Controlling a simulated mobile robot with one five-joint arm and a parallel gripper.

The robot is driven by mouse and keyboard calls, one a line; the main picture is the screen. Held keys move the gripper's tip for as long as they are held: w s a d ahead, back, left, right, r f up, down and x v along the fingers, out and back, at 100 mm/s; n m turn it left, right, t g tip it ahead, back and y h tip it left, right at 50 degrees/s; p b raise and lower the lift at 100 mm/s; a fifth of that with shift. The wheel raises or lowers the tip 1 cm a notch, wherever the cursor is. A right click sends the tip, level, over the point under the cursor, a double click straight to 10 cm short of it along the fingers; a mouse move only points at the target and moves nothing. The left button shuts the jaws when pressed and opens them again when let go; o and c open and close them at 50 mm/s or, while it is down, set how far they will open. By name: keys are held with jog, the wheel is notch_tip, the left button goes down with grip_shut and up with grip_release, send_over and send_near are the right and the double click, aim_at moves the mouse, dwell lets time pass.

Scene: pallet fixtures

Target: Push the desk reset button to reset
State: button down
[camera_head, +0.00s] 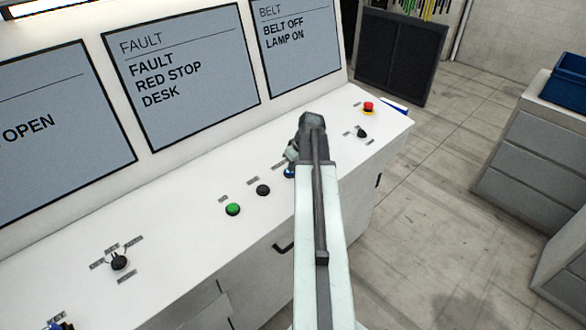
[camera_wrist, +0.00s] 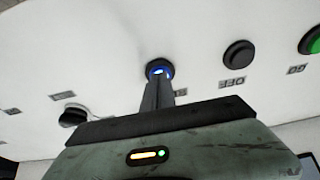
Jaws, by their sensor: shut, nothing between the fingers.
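The blue button (camera_wrist: 159,68) in a dark round collar is on the white desk top (camera_wrist: 110,45). The label by the blue button is not readable. The middle screen (camera_head: 184,75) reads "FAULT RED STOP DESK".
A black button (camera_head: 263,190) and a green button (camera_head: 232,209) sit left of the blue one. A red mushroom button (camera_head: 367,106) on yellow and a black knob (camera_head: 361,133) lie toward the desk's far end. Another knob (camera_head: 119,262) is at left. Screens rise behind.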

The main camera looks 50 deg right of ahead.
jog(key=shift+f+b, duration=0.6)
jog(key=shift+b, duration=0.05)
jog(key=shift+a+f+b, duration=0.15)
jog(key=shift+f+b, duration=0.15)
jog(key=shift+b, duration=0.15)
jog(key=shift+s+a+r, duration=0.15)
jog(key=shift+s+r, duration=0.05)
jog(key=shift+s, duration=0.1)
jog(key=shift+r, duration=0.1)
